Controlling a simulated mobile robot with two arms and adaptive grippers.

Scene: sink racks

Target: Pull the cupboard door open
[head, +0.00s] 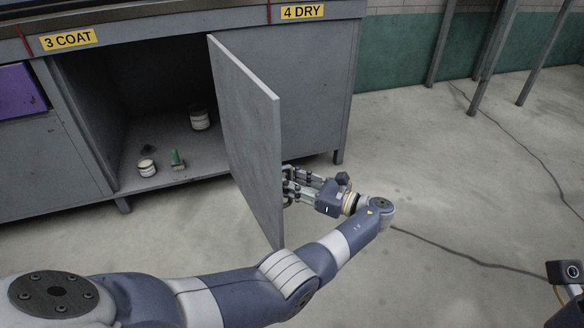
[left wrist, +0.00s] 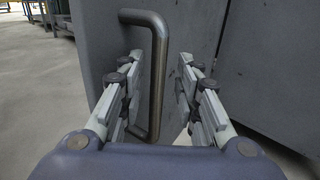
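The grey cupboard door (head: 250,135) stands swung well out from the cabinet front, hinged on the side below the "4 DRY" label. Its face also shows in the left wrist view (left wrist: 105,45). The metal bar handle (left wrist: 159,75) stands upright on that face; the head view does not show it clearly. My left gripper (head: 290,185) is at the outer face of the door near its free edge. In the left wrist view its two fingers (left wrist: 155,95) are spread on either side of the handle, with gaps visible.
The open cupboard holds a white tin (head: 200,119), a smaller tin (head: 147,167) and a green-handled brush (head: 177,158). A purple panel (head: 18,91) is at the left. Cables (head: 470,262) run over the floor at right; much of that floor is clear.

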